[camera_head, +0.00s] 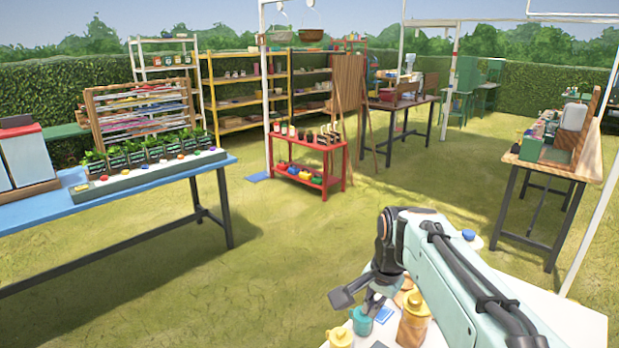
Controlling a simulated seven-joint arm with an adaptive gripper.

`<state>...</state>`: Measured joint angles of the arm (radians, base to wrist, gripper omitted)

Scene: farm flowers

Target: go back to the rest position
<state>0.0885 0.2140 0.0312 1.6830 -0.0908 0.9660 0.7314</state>
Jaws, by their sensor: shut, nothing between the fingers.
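My gripper (372,303) is at the end of my pale arm at the lower right, pointing down over the white table (570,318). Its fingers are small and partly hidden by its own links, and they look shut and empty. A teal jar (361,322) stands right below the fingers; I cannot tell whether they touch it. A yellow-orange bottle (413,322) stands just to the right of the gripper, and a pale yellow bottle (340,338) is at the bottom edge to its left.
A blue table (130,200) with potted plants (140,152) stands at the left. A red shelf (307,165) is at the middle back. A wooden workbench (550,165) stands at the right. Open grass (260,270) lies between them. A white post (595,220) rises near my arm's right.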

